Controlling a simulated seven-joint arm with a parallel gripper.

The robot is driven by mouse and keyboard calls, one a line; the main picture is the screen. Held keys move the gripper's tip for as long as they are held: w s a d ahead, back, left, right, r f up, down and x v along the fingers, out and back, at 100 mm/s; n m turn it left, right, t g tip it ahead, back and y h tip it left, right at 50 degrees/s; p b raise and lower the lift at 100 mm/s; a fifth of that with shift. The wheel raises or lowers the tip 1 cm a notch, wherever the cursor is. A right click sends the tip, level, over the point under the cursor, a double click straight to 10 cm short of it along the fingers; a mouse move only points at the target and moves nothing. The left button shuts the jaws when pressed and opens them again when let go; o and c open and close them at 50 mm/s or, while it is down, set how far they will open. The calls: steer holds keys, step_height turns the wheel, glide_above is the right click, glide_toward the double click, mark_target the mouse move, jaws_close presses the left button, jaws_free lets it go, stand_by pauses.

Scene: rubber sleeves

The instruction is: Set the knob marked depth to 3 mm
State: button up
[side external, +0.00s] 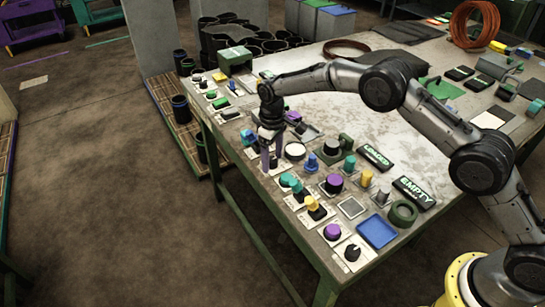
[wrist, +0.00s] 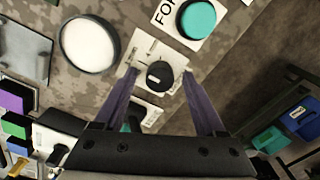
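My gripper (wrist: 160,72) is open, its two purple fingers apart. A round black knob (wrist: 158,75) on a white marked plate (wrist: 145,50) shows between the fingertips in the wrist view, with a gap on each side. The knob has a pale pointer mark, and the plate's lettering is too small to read. In the side external view my gripper (side external: 272,160) points down over a white plate (side external: 277,171) near the table's edge, and its fingers hide the knob there. Another black knob (side external: 352,252) sits on a white plate at the near corner. I cannot read which is marked depth.
A teal button (wrist: 197,18) and a white disc (wrist: 90,45) stand close to the knob. Several coloured knobs, including a purple one (side external: 333,183), line the table edge. A blue tray (side external: 377,231) and an EMPTY sign (side external: 414,192) lie nearby. The table's middle is largely clear.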

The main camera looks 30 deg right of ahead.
step_height(320, 180, up, 14)
stand_by(0.6)
step_height(320, 180, up, 7)
steer(key=t, duration=0.1)
glide_above(273, 159)
steer(key=d, duration=0.2)
steer(key=s+d+r+m+t, duration=0.1)
steer(key=s+d+r, duration=0.1)
steer(key=s+r, duration=0.35)
steer(key=s+d+r+t, duration=0.1)
steer(key=s+d+r, duration=0.2)
steer(key=r, duration=0.5)
steer(key=s+d+r+m+t, duration=0.1)
steer(key=s+d+r, duration=0.25)
steer(key=s, duration=0.65)
steer(key=s+d+f+m+t, duration=0.2)
steer(key=s+d, duration=0.1)
steer(key=s, duration=1.3)
steer(key=s+f+m, duration=0.1)
steer(key=s+f, duration=0.6)
steer(key=f, duration=0.3)
steer(key=shift+f, duration=0.4)
